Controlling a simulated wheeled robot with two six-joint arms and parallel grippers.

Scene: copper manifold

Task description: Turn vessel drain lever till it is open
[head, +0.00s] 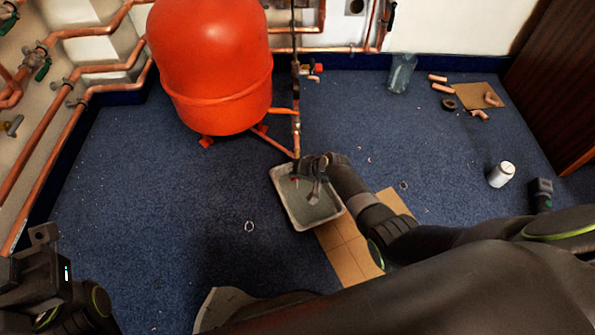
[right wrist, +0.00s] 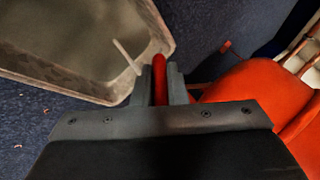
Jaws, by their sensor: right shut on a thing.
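The orange-red vessel (head: 212,65) stands on short legs by the back wall, and it also shows in the right wrist view (right wrist: 245,95). A copper pipe (head: 297,128) comes down beside it to the drain, above a grey tray (head: 275,182). My right gripper (head: 312,178) is over the tray's back part. In the right wrist view its jaws are shut on the red drain lever (right wrist: 159,72), whose rounded end sticks out between them. The valve body is hidden, so I cannot tell the lever's angle to it. My left gripper (head: 42,262) is at the lower left, away from the vessel; its jaws are unclear.
A thin pale strip (right wrist: 127,56) shows over the tray (right wrist: 60,83); I cannot tell what it is. Cardboard (head: 348,262) lies beside the tray. A white can (head: 501,175), a clear container (head: 401,74) and copper fittings (head: 442,88) are at the right. The floor at left is mostly clear.

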